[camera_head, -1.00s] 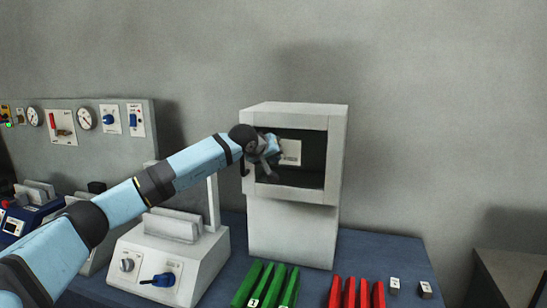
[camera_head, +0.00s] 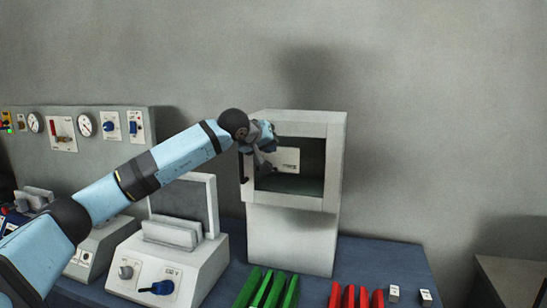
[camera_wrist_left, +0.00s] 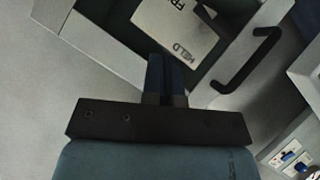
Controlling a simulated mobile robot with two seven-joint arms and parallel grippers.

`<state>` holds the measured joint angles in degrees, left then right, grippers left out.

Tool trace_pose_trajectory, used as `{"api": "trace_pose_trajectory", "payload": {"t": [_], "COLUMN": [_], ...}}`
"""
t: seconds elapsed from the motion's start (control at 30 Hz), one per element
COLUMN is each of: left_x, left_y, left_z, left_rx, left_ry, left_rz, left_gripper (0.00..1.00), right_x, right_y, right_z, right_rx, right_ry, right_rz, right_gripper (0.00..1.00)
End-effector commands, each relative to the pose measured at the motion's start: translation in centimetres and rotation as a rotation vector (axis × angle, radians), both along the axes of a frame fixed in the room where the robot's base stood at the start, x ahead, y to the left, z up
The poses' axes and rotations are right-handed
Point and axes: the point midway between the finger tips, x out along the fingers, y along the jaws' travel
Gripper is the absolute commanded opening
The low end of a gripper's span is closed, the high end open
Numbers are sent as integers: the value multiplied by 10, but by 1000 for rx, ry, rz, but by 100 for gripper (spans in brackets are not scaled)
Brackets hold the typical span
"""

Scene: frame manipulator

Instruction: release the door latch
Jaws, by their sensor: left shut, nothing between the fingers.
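A pale cabinet (camera_head: 290,240) stands on the blue bench, with a framed front opening around a dark interior. A black bar handle (camera_head: 243,167) is at the left edge of its front; it shows larger in the left wrist view (camera_wrist_left: 247,62). A white plate (camera_head: 288,160) with lettering sits behind the frame; the wrist view shows "HELD" on it (camera_wrist_left: 175,32). My left gripper (camera_head: 270,140) is at the upper left of the opening, above and right of the handle. Its fingers (camera_wrist_left: 168,62) are together and empty, apart from the handle. I cannot single out a separate latch. My right gripper is out of view.
A white device with a blue knob (camera_head: 162,286) and an upright panel (camera_head: 190,205) stands left of the cabinet. Green blocks (camera_head: 268,290) and red blocks (camera_head: 350,297) lie in front. A gauge panel (camera_head: 85,150) is behind at the left. The wall at right is clear.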

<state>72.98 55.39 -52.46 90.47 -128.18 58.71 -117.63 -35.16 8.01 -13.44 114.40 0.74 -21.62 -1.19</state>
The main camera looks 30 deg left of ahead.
Motion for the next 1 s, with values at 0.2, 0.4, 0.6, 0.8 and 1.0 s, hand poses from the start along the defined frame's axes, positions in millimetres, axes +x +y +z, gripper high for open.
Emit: {"api": "trace_pose_trajectory", "payload": {"t": [0.2, 0.4, 0.6, 0.8, 1.0], "left_x": [-32, -43, -44, -44, -43], "left_y": [-8, -11, -11, -11, -14], "left_z": [21, 29, 30, 30, 27], "left_rx": [1, -1, 0, 0, -10], "left_ry": [-2, -1, 1, 1, 4], "left_rz": [0, 1, 1, 1, -4], "left_gripper": [0, 0, 0, 0, 0], "right_x": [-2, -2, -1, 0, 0], "right_y": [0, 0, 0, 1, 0], "right_z": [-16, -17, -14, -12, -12], "right_rx": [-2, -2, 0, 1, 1], "right_ry": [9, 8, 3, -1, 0], "right_rz": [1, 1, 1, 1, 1], "right_gripper": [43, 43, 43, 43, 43]}}
